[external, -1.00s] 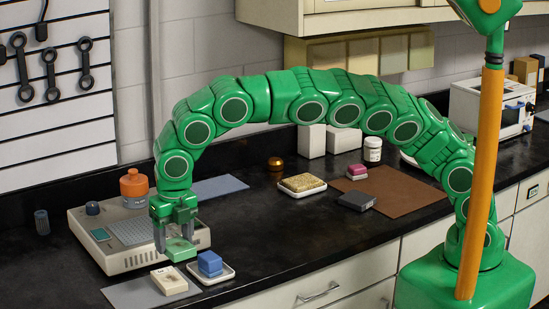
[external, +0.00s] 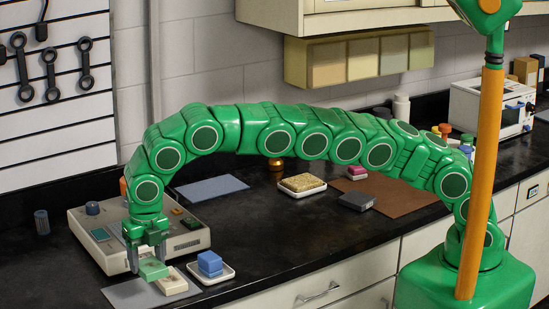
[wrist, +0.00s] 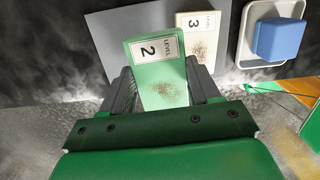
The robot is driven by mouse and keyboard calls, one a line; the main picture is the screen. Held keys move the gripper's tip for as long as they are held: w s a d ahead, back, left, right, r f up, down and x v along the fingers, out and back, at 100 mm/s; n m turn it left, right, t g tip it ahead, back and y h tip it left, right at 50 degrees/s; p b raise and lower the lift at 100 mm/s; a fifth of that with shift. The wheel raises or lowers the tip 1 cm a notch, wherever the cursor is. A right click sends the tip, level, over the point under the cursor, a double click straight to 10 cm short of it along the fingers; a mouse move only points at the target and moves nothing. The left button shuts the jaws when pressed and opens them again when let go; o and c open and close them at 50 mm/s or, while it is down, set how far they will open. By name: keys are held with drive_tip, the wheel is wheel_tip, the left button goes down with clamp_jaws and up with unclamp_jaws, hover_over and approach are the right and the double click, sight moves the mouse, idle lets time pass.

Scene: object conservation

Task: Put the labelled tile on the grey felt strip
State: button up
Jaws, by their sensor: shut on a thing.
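My gripper (external: 148,257) is shut on a pale green tile (external: 153,269). In the wrist view the green tile (wrist: 157,72) lies between the two fingers, its label reading "LEVEL 2" with a speckled patch below. The grey felt strip (external: 126,296) lies near the counter's front edge. The held tile is over or at the strip; I cannot tell whether it touches it. A cream tile (external: 174,284) labelled "LEVEL 3" (wrist: 196,22) lies on the strip, just right of the held tile in both views.
A white dish with a blue block (external: 210,264) stands right of the strip. A beige instrument (external: 190,242) stands close behind my gripper. A blue-grey mat (external: 212,188), a dish with a sponge (external: 302,184) and a dark block (external: 356,201) lie farther back. The counter's middle is clear.

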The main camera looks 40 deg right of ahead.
sight(142, 293)
drive_tip(key=shift+w+a+f, duration=0.2)
drive_tip(key=shift+a+f, duration=0.2)
drive_tip(key=shift+f, duration=0.1)
drive_tip(key=shift+w+a+f, duration=0.2)
drive_tip(key=shift+a+f, duration=0.2)
drive_tip(key=shift+f, duration=0.1)
drive_tip(key=shift+a+f, duration=0.1)
drive_tip(key=shift+f, duration=0.05)
drive_tip(key=shift+w+a+f, duration=0.1)
drive_tip(key=shift+w+f, duration=0.05)
drive_tip(key=shift+f, duration=1.65)
drive_tip(key=o, duration=1.1)
drive_tip(key=shift+f, duration=0.1)
drive_tip(key=shift+c, duration=0.2)
drive_tip(key=shift+s+r, duration=0.2)
drive_tip(key=shift+r, duration=1.85)
drive_tip(key=shift+s+r, duration=0.25)
drive_tip(key=shift+r, duration=1.75)
drive_tip(key=shift+s+r, duration=0.2)
drive_tip(key=shift+r, duration=1.85)
